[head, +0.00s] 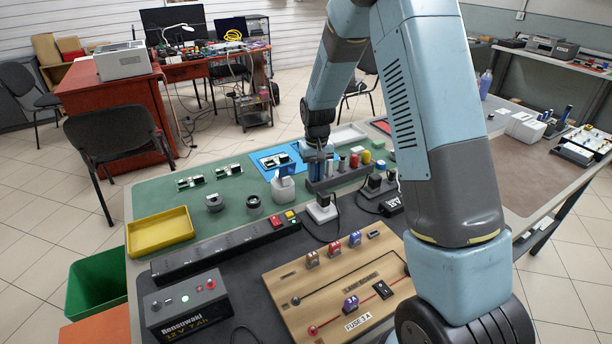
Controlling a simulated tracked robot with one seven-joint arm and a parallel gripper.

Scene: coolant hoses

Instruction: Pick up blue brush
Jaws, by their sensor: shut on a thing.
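My gripper (318,156) is at the left end of a dark holder block (342,180) on the green mat. It is shut on a blue thing (317,170), which appears to be the blue brush. The blue thing is small in view and partly hidden by the gripper, so its bristles cannot be made out. I cannot tell whether it is clear of the holder.
Several coloured cylinders, including a red one (366,157), stand along the holder. A white-grey container (283,188) stands close on the left. A blue mat (270,160) with a circuit board lies behind.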

